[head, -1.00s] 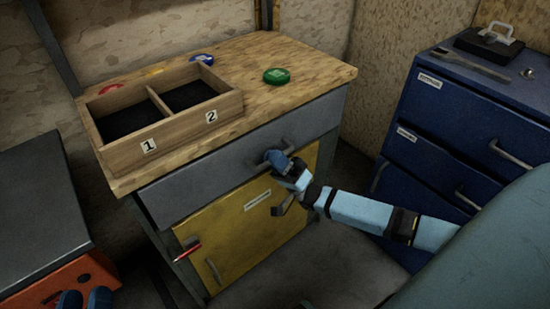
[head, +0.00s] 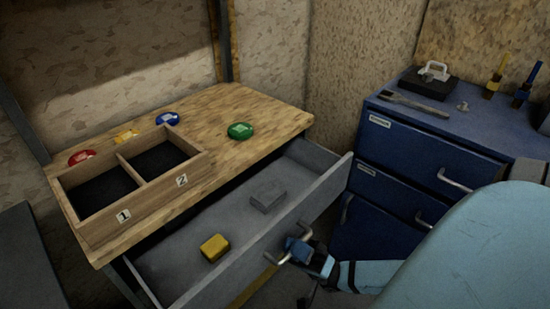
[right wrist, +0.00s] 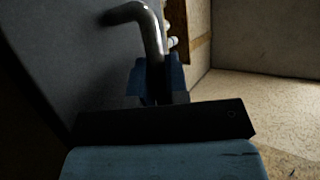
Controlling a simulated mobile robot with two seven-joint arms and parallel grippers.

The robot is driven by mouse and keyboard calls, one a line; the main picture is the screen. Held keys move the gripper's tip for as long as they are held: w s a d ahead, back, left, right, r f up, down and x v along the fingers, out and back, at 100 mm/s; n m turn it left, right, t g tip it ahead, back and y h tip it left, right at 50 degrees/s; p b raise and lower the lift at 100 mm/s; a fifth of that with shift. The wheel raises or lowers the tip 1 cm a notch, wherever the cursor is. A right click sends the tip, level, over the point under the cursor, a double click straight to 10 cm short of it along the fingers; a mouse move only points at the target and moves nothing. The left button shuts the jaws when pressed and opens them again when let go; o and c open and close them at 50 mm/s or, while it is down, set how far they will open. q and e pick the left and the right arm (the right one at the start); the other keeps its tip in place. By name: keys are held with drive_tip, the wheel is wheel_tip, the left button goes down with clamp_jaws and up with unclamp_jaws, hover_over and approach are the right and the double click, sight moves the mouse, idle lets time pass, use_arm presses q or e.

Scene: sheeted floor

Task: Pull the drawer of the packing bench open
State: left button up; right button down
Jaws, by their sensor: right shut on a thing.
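The packing bench (head: 225,113) has a wooden top, and its grey drawer (head: 180,262) is pulled well out from under it. Inside the drawer lie a yellow block (head: 214,247) and a grey block (head: 268,195), apart from each other. My right gripper (head: 290,250) is shut on the metal drawer handle (head: 277,258) at the drawer front. In the right wrist view the bent handle (right wrist: 150,30) runs down between the blue fingers (right wrist: 158,80). My left gripper is not in view now.
A wooden two-compartment box (head: 135,205) marked 1 and 2 stands on the bench. A blue cabinet (head: 430,150) with tools on top stands at the right.

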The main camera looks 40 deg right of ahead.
use_arm(q)
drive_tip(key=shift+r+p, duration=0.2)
drive_tip(key=shift+p, duration=0.3)
use_arm(e)
drive_tip(key=shift+s+d, duration=0.15)
drive_tip(key=shift+s, duration=2.05)
drive_tip(key=c, duration=1.1)
unclamp_jaws()
drive_tip(key=shift+c, duration=0.2)
use_arm(q)
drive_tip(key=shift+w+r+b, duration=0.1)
drive_tip(key=shift+b, duration=0.55)
use_arm(e)
drive_tip(key=v, duration=1.3)
drive_tip(key=shift+s+d+f, duration=0.15)
drive_tip(key=shift+d+f, duration=0.1)
drive_tip(key=shift+f, duration=0.05)
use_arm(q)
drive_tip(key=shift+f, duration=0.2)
